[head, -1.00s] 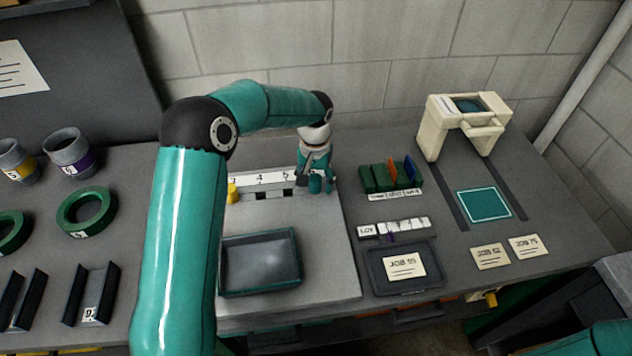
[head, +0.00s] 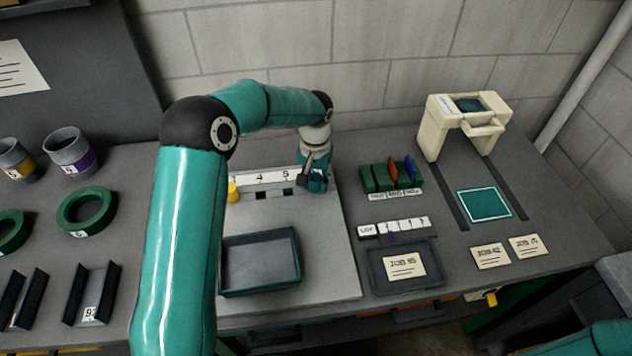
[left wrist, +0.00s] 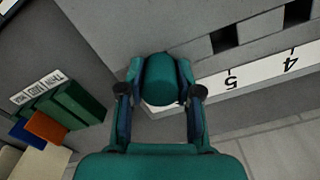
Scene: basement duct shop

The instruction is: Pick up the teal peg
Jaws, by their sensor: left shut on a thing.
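The teal peg (left wrist: 162,80) shows in the left wrist view as a rounded teal cylinder between the two fingers. My left gripper (left wrist: 160,92) is shut on it, with a dark finger pad at each side. In the head view my left gripper (head: 314,181) is at the right end of the white numbered strip (head: 262,178), near the 5. There the peg is hard to tell from the teal fingers. I cannot tell whether the peg's lower end is clear of the board. My right gripper is not in view.
A grey tray (head: 260,292) lies in front of the strip, and a yellow peg (head: 233,192) stands at its left. A green rack (head: 366,178) with coloured cards is close to the right of my gripper. A cream arch-shaped stand (head: 438,130) is farther right.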

